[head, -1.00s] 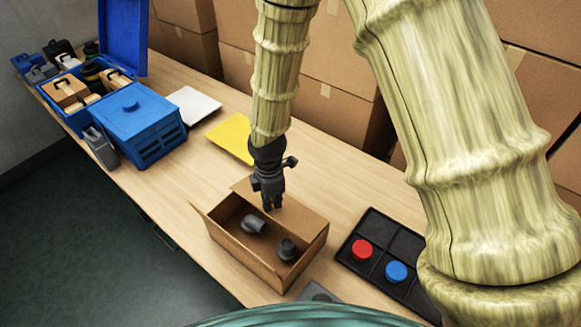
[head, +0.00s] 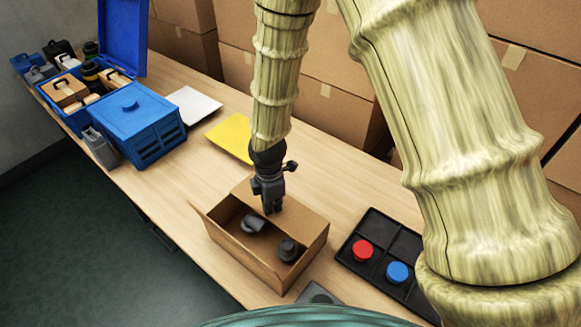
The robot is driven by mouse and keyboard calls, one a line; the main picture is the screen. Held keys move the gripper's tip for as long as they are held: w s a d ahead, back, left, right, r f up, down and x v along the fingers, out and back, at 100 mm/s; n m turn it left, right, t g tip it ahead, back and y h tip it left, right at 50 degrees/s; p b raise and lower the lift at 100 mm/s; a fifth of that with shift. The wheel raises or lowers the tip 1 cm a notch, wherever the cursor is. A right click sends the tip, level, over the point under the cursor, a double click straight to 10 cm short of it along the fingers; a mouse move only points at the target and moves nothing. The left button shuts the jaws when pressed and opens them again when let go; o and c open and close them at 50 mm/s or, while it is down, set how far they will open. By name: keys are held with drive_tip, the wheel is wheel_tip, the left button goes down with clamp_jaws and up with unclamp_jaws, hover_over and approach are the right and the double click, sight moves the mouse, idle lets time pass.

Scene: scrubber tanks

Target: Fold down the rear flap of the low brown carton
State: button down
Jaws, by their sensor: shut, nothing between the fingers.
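The low brown carton (head: 246,258) stands on the wooden table with its top open toward me. Its rear flap (head: 297,222) is on the far side, tilted, and my gripper partly hides it. Another flap (head: 199,214) sticks out at the carton's left end. Two dark grey parts lie inside, one at the left (head: 254,224) and one at the right (head: 287,250). My gripper (head: 268,211) is shut and empty, pointing down at the carton's rear side. Its fingertips are at or very near the rear flap; I cannot tell whether they touch.
A black tray (head: 346,255) with a red and a blue round piece is right of the carton. A yellow sheet (head: 231,137), a white sheet (head: 194,106) and blue crates (head: 151,148) are farther left. Stacked cartons (head: 340,118) line the back.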

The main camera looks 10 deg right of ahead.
drive_tip(key=shift+f, duration=0.15)
wheel_tip(320, 180, up, 9)
drive_tip(key=p, duration=0.7)
idle(0.6)
idle(0.4)
